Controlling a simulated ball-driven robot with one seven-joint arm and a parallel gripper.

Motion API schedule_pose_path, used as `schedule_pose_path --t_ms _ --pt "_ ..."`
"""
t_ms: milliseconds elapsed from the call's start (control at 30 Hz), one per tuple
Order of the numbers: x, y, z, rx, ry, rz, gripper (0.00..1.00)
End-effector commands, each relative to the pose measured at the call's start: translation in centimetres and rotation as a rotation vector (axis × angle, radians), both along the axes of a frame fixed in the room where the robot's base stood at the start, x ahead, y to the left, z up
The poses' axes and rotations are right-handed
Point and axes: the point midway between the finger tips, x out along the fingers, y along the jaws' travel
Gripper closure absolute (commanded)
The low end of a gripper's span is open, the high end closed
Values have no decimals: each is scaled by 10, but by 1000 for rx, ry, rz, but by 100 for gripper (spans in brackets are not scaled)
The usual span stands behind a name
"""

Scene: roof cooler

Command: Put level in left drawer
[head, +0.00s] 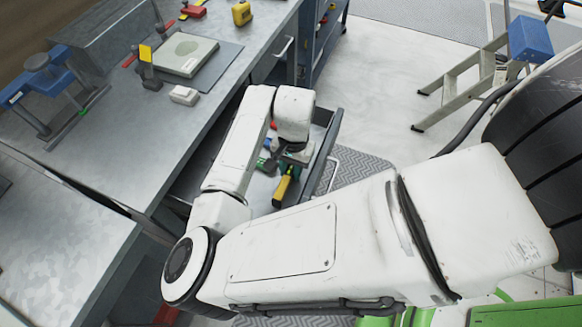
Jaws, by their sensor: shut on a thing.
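A drawer (323,152) under the workbench is pulled open. My gripper (291,163) points down over the drawer and is mostly hidden by my wrist. It is shut on a yellow and black bar (283,187), which looks like the level. The bar is tilted, with its yellow end toward the bottom of the picture, and is over or inside the drawer. I cannot tell whether it touches the drawer floor. Small green, red and blue items (267,160) lie in the drawer beside the gripper, partly hidden by my arm.
The metal workbench (120,150) holds a blue clamp-like tool (45,80), a flat pale device (186,54), a small white box (184,95) and a yellow item (241,13). A stepladder (470,85) stands at the upper right. Bare floor lies between bench and ladder.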

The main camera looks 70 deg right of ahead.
Motion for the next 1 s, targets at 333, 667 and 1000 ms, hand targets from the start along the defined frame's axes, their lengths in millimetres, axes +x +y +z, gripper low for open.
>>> schedule_pose_path --t_ms 333,667,1000 --pt "0 0 -3 0 0 0 63" --pt "0 0 -2 0 0 0 47" --pt "0 -4 27 -3 -2 -2 47"
